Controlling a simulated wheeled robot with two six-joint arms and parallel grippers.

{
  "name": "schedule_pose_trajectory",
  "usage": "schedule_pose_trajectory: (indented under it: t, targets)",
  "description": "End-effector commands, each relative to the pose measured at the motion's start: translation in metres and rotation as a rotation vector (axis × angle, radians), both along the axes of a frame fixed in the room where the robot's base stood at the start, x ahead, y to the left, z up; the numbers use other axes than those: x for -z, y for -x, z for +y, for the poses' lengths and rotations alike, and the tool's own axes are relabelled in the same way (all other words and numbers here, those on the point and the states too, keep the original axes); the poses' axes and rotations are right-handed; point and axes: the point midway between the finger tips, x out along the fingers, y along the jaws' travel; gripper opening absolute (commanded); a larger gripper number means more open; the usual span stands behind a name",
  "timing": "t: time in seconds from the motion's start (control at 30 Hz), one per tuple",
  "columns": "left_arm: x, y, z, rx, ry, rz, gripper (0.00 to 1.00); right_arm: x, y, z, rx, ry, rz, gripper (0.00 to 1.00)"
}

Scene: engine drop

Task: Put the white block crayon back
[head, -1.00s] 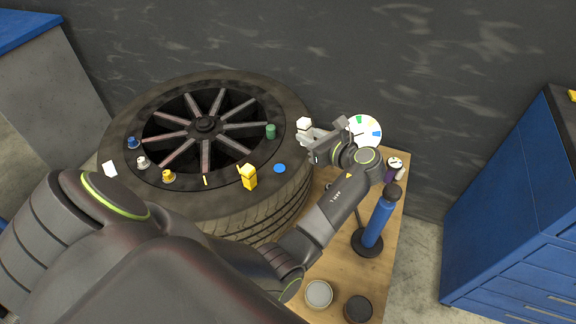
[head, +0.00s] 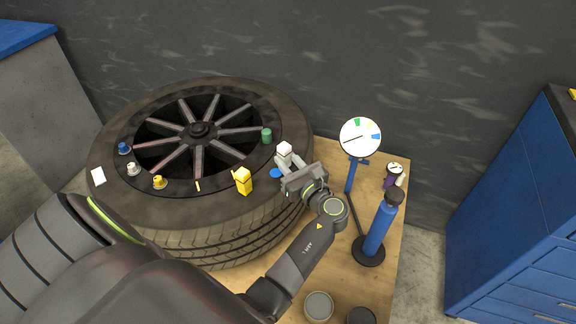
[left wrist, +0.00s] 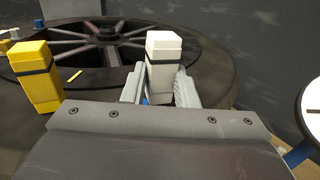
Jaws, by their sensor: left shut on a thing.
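The white block crayon (head: 284,149) is a white block with a dark band. It also shows upright between the fingers in the left wrist view (left wrist: 164,58). My left gripper (head: 290,163) is shut on it, over the right part of the tire (head: 215,235). A blue disc (head: 275,173) lies on the tire beside the gripper, and a bit of blue shows behind the fingers in the left wrist view. The yellow block crayon (head: 242,181) stands on the tire, left of the gripper. I cannot tell whether the white crayon touches the tire. My right gripper is not in view.
Small blue, white and gold caps (head: 159,182), a white card (head: 98,176) and a green cylinder (head: 267,136) sit on the tire. A round dial on a stand (head: 360,137) and a blue bottle (head: 379,228) stand to the right on the wooden table (head: 337,272).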

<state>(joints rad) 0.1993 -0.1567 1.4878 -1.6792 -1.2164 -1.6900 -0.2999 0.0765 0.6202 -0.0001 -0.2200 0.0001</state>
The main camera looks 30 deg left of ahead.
Motion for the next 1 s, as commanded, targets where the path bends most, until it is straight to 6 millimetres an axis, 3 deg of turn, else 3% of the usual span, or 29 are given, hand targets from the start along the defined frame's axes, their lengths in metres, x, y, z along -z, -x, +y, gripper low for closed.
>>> schedule_pose_trajectory:
  t: [0.1,0.43,0.47,0.6,1.0]
  targets:
    - [0.0114,0.0001,0.0001,0.000,-0.001,0.001,0.00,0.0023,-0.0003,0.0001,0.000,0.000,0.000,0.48]
    - [0.0141,0.0001,0.0000,0.000,-0.001,0.000,0.00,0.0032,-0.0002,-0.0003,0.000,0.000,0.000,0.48]
    - [0.0145,0.0001,0.0000,0.000,0.000,0.000,0.28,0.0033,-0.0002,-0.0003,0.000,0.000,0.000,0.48]
    - [0.0137,0.0001,0.0000,0.000,0.000,-0.001,0.46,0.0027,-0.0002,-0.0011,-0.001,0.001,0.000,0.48]
    - [0.0111,0.0001,0.0010,0.000,0.000,-0.001,0.48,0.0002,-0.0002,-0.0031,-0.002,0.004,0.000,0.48]
